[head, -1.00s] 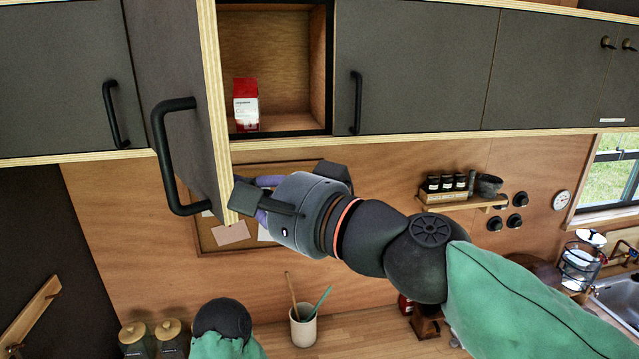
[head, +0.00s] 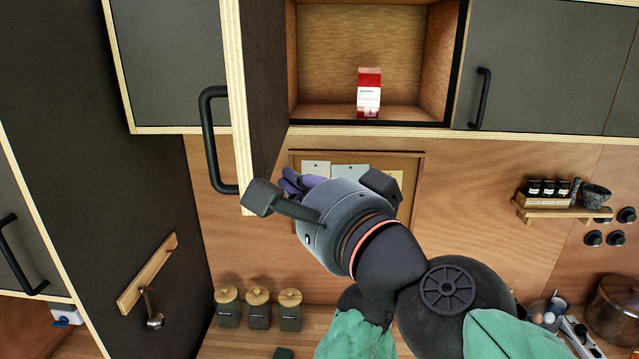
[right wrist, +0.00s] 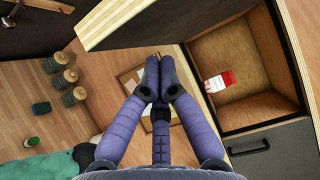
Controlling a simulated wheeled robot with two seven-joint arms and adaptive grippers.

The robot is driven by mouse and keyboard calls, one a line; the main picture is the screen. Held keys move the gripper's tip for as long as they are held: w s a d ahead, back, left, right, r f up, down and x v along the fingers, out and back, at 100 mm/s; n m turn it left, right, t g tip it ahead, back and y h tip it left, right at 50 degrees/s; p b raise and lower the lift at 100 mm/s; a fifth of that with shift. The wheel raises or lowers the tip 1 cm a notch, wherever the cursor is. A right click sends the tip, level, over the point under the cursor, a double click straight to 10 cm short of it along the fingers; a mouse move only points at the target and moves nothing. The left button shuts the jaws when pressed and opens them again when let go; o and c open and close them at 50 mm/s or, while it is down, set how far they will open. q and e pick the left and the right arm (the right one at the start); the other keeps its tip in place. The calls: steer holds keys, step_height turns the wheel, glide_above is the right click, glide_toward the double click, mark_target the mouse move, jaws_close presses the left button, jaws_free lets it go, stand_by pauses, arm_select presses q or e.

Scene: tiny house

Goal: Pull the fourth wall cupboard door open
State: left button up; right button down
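The dark grey cupboard door (head: 264,80) stands swung well out from its cupboard, with a pale plywood edge and a black bar handle (head: 212,140) on its outer face. My right gripper (head: 292,183) is below the open cupboard, on the inner side of the door, close to its lower edge; I cannot tell whether they touch. In the right wrist view its purple fingers (right wrist: 160,85) are drawn together at the tips with nothing between them, and the door (right wrist: 140,20) shows above them. The handle is free of the gripper. My left gripper is out of view.
The open cupboard (head: 445,60) holds a red and white packet (head: 369,95). A closed door with a handle (head: 481,98) is to its right. Canisters (head: 258,308) stand on the counter. A small shelf (head: 560,212) with jars is at right. A tall dark panel (head: 110,180) stands at left.

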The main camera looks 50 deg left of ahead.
stand_by(0.5)
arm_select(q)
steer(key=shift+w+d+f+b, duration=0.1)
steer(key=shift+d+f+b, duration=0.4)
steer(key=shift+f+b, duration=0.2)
arm_select(e)
steer(key=s+d, duration=0.2)
steer(key=d, duration=0.9)
steer(key=shift+s+d, duration=0.2)
steer(key=shift+a, duration=0.1)
